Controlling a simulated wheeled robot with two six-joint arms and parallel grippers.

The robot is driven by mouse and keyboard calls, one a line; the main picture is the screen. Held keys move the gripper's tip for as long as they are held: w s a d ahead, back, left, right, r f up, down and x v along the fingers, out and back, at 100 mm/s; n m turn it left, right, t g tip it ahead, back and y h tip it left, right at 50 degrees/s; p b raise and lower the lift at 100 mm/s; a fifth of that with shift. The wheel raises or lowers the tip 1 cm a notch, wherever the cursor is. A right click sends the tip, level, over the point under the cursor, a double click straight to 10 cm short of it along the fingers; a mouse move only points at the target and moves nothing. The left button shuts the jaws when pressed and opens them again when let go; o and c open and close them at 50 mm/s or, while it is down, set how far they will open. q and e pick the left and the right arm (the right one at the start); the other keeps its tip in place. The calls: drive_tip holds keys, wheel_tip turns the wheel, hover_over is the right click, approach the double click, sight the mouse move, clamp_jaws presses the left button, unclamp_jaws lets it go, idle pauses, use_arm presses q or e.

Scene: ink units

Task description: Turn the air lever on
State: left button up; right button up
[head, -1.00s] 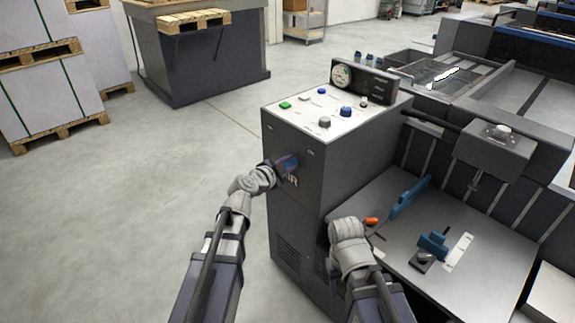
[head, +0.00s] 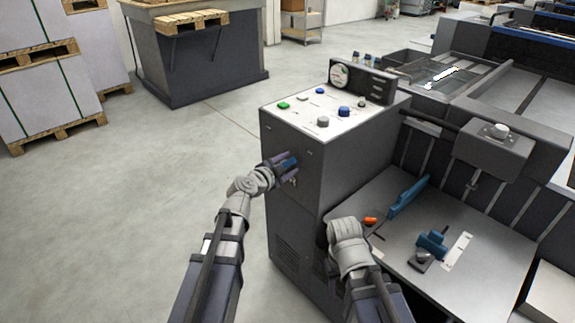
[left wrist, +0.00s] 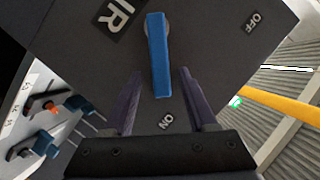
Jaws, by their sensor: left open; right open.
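The air lever is a blue bar on the dark side panel of the console. In the left wrist view the blue lever (left wrist: 158,62) hangs from its round pivot with its free end toward the ON label (left wrist: 166,122); the OFF label (left wrist: 253,22) is off to the right. My left gripper (left wrist: 160,75) is open, one finger on each side of the lever's lower end, with gaps visible on both sides. In the head view my left gripper (head: 285,166) is at the panel around the lever (head: 290,162). My right gripper (head: 328,236) is mostly hidden by its wrist.
The console (head: 292,220) has buttons and a gauge (head: 340,75) on top. Right of it, near my right arm, are a metal table (head: 440,215), a blue handle (head: 408,197), an orange-tipped part (head: 370,220) and a blue clamp (head: 432,243). The floor at left is clear.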

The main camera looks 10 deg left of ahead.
use_arm(q)
drive_tip(key=shift+s, duration=0.1)
drive_tip(key=p+v, duration=0.2)
drive_tip(key=v, duration=0.5)
drive_tip(key=shift+s+a, duration=0.2)
drive_tip(key=shift+r, duration=0.15)
drive_tip(key=s+d+r+n+g+p, duration=0.1)
drive_tip(key=s+d+n+g+p, duration=0.1)
drive_tip(key=s+d+g+p, duration=0.85)
drive_tip(key=s+r+n+g+y+p, duration=0.4)
drive_tip(key=s+n+p, duration=0.4)
drive_tip(key=s+p, duration=0.3)
drive_tip(key=r+y, duration=0.1)
drive_tip(key=y, duration=0.1)
drive_tip(key=shift+s+y+p, duration=0.2)
drive_tip(key=shift+y+p, duration=0.2)
